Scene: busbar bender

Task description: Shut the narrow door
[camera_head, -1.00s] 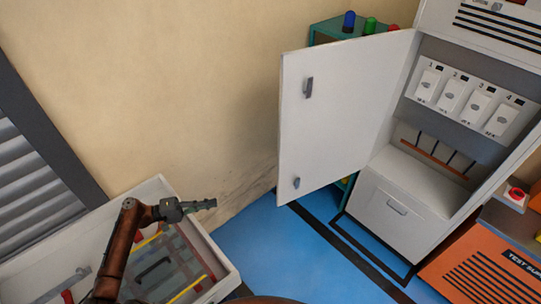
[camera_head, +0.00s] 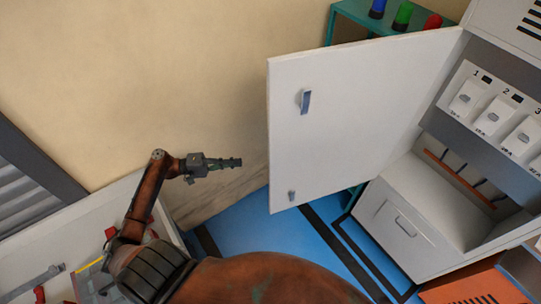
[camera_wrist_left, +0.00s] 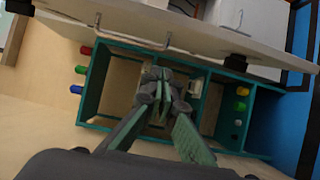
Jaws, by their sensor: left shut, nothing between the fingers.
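The narrow door (camera_head: 350,120) is a white panel standing wide open. Its right edge meets the white cabinet (camera_head: 425,235). A grey handle (camera_head: 306,101) and a small latch show on its face. My left gripper (camera_head: 240,162) is shut and empty, a little left of the door's free edge, apart from it, in front of the wall. In the left wrist view, the gripper's fingers (camera_wrist_left: 163,85) lie below the door panel (camera_wrist_left: 220,48) and its bar handle (camera_wrist_left: 135,42). My right gripper is not in view.
Numbered breakers (camera_head: 495,110) fill the open cabinet. A teal shelf (camera_head: 345,18) with coloured bottles stands behind the door. It also shows in the left wrist view (camera_wrist_left: 92,95). An open drawer (camera_head: 60,245) with tools lies at the lower left. An orange unit (camera_head: 470,287) stands at the lower right.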

